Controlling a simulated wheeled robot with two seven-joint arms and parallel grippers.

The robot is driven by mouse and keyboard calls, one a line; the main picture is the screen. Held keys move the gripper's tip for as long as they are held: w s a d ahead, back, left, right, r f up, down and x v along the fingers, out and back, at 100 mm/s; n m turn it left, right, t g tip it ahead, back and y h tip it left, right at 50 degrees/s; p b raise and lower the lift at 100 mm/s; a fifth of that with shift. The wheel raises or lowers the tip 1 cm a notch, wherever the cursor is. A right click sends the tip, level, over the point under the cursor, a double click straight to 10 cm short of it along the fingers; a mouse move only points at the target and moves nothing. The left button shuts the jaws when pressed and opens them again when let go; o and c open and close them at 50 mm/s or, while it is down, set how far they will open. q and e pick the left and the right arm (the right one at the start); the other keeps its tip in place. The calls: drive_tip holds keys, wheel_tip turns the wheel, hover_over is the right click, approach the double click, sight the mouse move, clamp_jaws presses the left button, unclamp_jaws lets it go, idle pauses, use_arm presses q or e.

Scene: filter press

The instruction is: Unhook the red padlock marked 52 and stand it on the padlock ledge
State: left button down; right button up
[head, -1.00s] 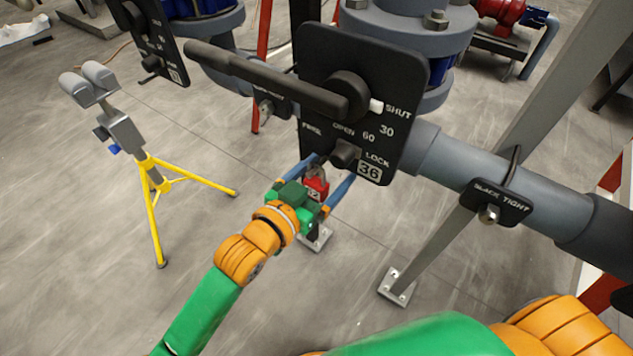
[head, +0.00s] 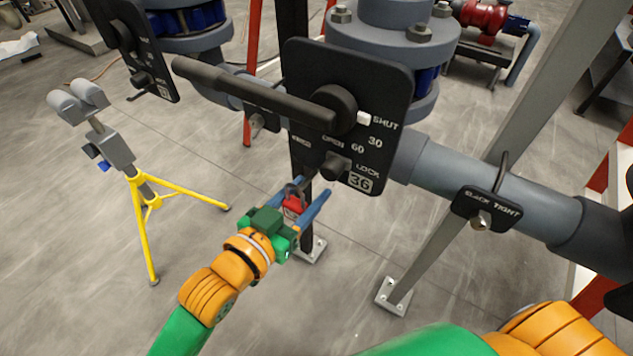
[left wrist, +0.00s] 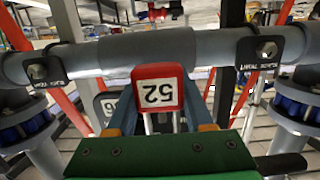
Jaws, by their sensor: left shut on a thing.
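The red padlock (head: 294,204) is between the fingers of my left gripper (head: 314,187), which is shut on it. In the left wrist view the padlock (left wrist: 158,86) shows a white label reading 52, upside down, with its shackle legs running down behind the green gripper body. In the head view it hangs in the air below and left of the dark lock peg (head: 335,166) on the black valve plate (head: 350,110), and looks apart from it. I cannot make out the padlock ledge. My right gripper is out of view.
A long black lever (head: 250,95) crosses the plate above my left gripper. A grey pipe (head: 430,160) with a tag (head: 491,208) runs right. A yellow tripod stand (head: 150,200) stands left. Grey posts rise from the floor; open floor lies between stand and post.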

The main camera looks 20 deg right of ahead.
use_arm(q)
drive_tip(key=v, duration=0.2)
drive_tip(key=f+v, duration=0.1)
drive_tip(key=v, duration=0.3)
drive_tip(key=shift+s+a+f+b, duration=0.25)
drive_tip(key=shift+a+b, duration=0.15)
drive_tip(key=p, duration=0.6)
approach(292, 216)
drive_tip(key=shift+s+a+r, duration=0.15)
drive_tip(key=shift+a+r, duration=0.05)
drive_tip(key=shift+r, duration=0.45)
drive_tip(key=shift+b, duration=0.3)
drive_tip(key=f+p+v, duration=0.1)
drive_tip(key=p+v, duration=0.2)
drive_tip(key=v, duration=0.4)
